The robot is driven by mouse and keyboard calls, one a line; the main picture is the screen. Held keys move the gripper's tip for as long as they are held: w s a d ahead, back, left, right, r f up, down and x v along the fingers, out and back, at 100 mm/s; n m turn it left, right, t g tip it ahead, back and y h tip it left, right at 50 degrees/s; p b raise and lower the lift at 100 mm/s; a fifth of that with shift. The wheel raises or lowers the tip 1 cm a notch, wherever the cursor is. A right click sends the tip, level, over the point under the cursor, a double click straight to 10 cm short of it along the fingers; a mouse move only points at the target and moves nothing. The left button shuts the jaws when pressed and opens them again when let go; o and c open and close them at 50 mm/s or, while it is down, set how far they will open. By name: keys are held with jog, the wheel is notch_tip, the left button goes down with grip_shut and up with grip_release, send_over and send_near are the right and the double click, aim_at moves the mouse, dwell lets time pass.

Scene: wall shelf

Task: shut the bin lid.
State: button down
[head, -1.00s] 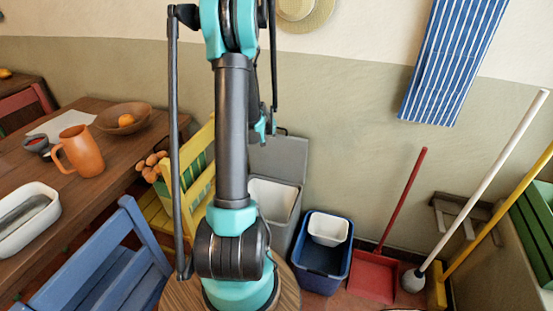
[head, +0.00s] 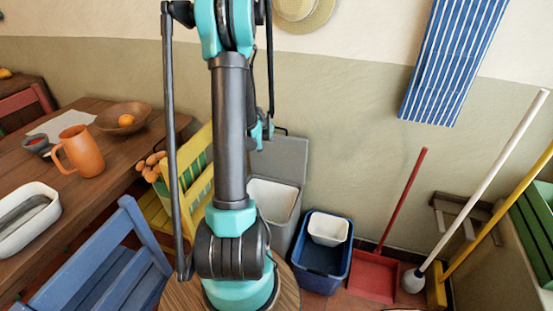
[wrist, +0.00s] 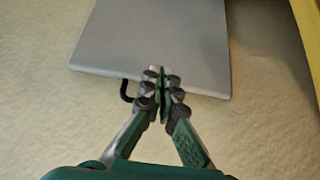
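The grey bin (head: 285,232) stands against the wall, behind my arm, with its pale inside showing. Its grey lid (head: 285,160) is open and stands up at the back of the bin. My gripper (wrist: 162,82) has its two fingers together, with nothing seen between them. In the wrist view the fingertips overlap the edge of the lid (wrist: 155,40), close to a black handle (wrist: 127,92) on that edge. I cannot tell whether they touch the lid. In the head view my arm hides most of my gripper and part of the bin.
A blue bin (head: 320,270) with a white tub (head: 328,229) stands right of the grey bin. A red dustpan (head: 374,276) is farther right. A yellow chair (head: 200,170) stands close on the left, and a blue chair (head: 105,265) nearer.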

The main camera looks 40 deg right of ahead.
notch_tip(320, 180, up, 10)
dwell(0.6)
dwell(2.4)
jog(key=a+n+t+y, duration=0.1)
jog(key=a+n+y, duration=0.3)
jog(key=a, duration=2)
jog(key=s+a+f+n+y, duration=0.1)
jog(key=s+a+n, duration=0.3)
jog(key=a, duration=0.7)
jog(key=s+a+f+n+y, duration=0.2)
jog(key=s+a+f+n, duration=0.2)
jog(key=s+a, duration=0.5)
jog(key=a, duration=0.3)
jog(key=shift+n, duration=0.3)
jog(key=shift+w, duration=0.1)
